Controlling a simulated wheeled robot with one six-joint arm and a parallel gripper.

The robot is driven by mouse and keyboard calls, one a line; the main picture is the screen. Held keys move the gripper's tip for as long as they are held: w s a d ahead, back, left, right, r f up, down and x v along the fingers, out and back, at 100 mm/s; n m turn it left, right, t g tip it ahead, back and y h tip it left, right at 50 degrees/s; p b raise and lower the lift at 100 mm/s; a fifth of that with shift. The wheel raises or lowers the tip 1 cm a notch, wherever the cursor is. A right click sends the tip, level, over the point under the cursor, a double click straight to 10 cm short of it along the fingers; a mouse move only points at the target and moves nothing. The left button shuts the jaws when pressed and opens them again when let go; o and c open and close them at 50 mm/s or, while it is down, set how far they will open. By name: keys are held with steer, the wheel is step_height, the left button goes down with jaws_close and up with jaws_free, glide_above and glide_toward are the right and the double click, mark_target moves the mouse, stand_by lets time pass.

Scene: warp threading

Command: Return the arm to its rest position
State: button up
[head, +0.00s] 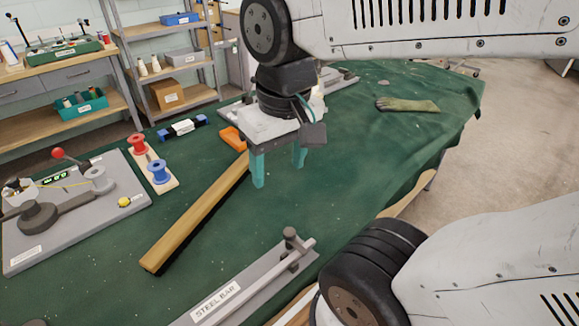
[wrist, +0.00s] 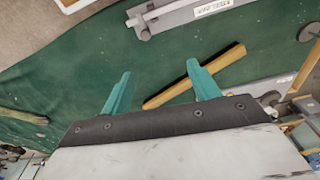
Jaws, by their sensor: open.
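My gripper (head: 279,168) hangs from my white arm over the middle of the green-covered table (head: 330,215). Its two teal fingers are spread apart with nothing between them. In the wrist view the open fingers (wrist: 158,90) show against the green cloth. A long wooden bar (head: 195,215) lies on the cloth to the left of the fingers. It also shows in the wrist view (wrist: 175,92), partly hidden behind a finger.
A steel bar fixture (head: 215,302) stands at the front. A grey board with a red-knobbed lever (head: 75,205) is at left, beside red and blue spools (head: 160,172). An orange item (head: 233,138) lies behind the gripper. A glove (head: 407,105) lies at back right.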

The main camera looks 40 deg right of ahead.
steer(key=shift+s+n, duration=0.6)
steer(key=shift+s, duration=0.6)
steer(key=shift+o, duration=0.5)
